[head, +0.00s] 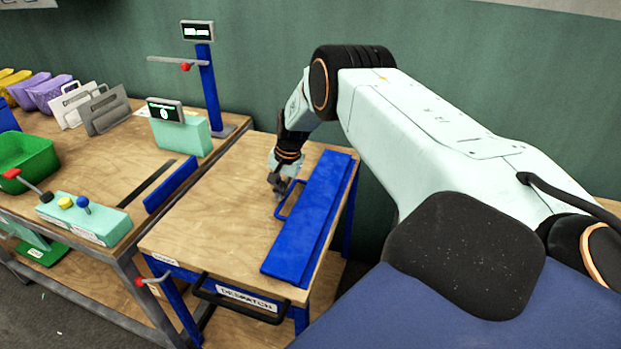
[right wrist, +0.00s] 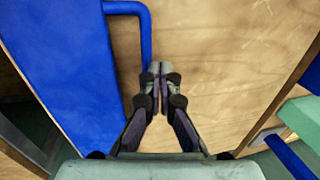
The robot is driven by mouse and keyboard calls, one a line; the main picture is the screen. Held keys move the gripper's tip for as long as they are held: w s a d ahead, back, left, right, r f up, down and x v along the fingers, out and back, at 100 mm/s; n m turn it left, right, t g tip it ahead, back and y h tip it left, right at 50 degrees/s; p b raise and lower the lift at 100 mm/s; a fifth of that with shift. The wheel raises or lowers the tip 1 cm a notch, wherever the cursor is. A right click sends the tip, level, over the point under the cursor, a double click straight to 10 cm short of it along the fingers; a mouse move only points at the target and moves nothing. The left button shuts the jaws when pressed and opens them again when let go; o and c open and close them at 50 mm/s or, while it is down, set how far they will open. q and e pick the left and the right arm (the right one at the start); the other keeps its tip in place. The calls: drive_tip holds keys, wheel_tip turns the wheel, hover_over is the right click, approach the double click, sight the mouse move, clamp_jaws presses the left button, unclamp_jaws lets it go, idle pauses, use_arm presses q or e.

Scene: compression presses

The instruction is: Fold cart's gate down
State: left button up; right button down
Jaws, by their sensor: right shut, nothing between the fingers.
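The cart (head: 215,215) has a wooden top, blue legs and a black front handle with a "DESPATCH" label. Its blue gate (head: 318,205) is a long panel along the right side of the top and looks flat or nearly flat. A blue loop handle (head: 290,200) sticks out from the gate's left edge over the wood. My right gripper (head: 278,188) is shut and empty, low over the top beside the handle's far end. In the right wrist view the closed fingertips (right wrist: 160,70) are right beside the handle bar (right wrist: 146,45); contact is unclear. My left gripper is out of view.
A workbench (head: 110,160) stands against the cart's left side, with a blue strip (head: 170,185) at its edge. It carries a lever box (head: 85,218), a green bin (head: 27,160) and a display unit (head: 180,130). A green wall is behind. The cart's left top is clear.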

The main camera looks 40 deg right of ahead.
drive_tip(key=shift+s+d+f, duration=0.1)
drive_tip(key=shift+s+f, duration=0.05)
drive_tip(key=shift+s, duration=0.1)
drive_tip(key=shift+w+f, duration=0.1)
drive_tip(key=shift+w, duration=0.2)
drive_tip(key=shift+s, duration=0.15)
